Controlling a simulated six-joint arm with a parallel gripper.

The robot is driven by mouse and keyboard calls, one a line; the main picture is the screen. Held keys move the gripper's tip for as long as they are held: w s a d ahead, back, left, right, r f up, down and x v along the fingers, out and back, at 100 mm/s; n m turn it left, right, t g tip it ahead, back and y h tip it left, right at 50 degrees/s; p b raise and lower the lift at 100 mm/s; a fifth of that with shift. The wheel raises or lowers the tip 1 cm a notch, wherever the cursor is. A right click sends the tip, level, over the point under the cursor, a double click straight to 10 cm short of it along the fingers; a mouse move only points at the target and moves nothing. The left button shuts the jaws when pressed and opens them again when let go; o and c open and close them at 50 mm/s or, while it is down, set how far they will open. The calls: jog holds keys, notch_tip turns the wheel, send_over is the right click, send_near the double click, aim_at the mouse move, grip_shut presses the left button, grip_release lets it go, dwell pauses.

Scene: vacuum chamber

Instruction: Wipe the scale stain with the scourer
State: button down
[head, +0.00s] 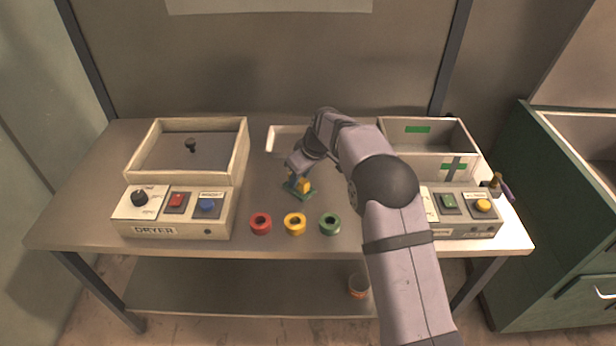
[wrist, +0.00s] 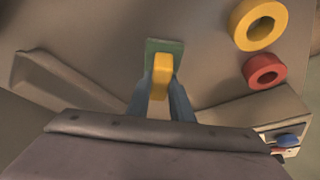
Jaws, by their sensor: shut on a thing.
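The scourer is a green pad (head: 306,194) with a yellow grip (head: 304,185). It is low over the middle of the table (head: 270,185), behind the rings; I cannot tell whether the pad touches the table. My gripper (head: 297,178) is shut on the yellow grip. In the wrist view the gripper (wrist: 162,85) has its fingers on both sides of the yellow grip (wrist: 162,68), with the green pad (wrist: 165,46) below it. I cannot make out a scale stain in either view; the pad and arm hide part of the table.
Red (head: 260,223), yellow (head: 294,223) and green (head: 330,224) rings lie in front of the scourer. A white tray (head: 270,140) is behind. Bare table lies left of the scourer.

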aim_at(289, 175)
jog(key=shift+a, duration=0.9)
jog(key=shift+w+f, duration=0.1)
jog(key=shift+f, duration=0.1)
jog(key=shift+d+r, duration=0.15)
jog(key=shift+d, duration=0.3)
jog(key=shift+d+b, duration=0.7)
jog(key=shift+d, duration=4.25)
jog(key=shift+a+p, duration=1.75)
jog(key=shift+a, duration=3.7)
notch_tip(289, 175, up, 3)
jog(key=shift+a+f+p, duration=0.1)
jog(key=shift+p, duration=0.55)
jog(key=shift+r+p, duration=0.55)
jog(key=shift+r, duration=0.05)
jog(key=shift+r+p, duration=1.6)
jog(key=shift+r, duration=0.55)
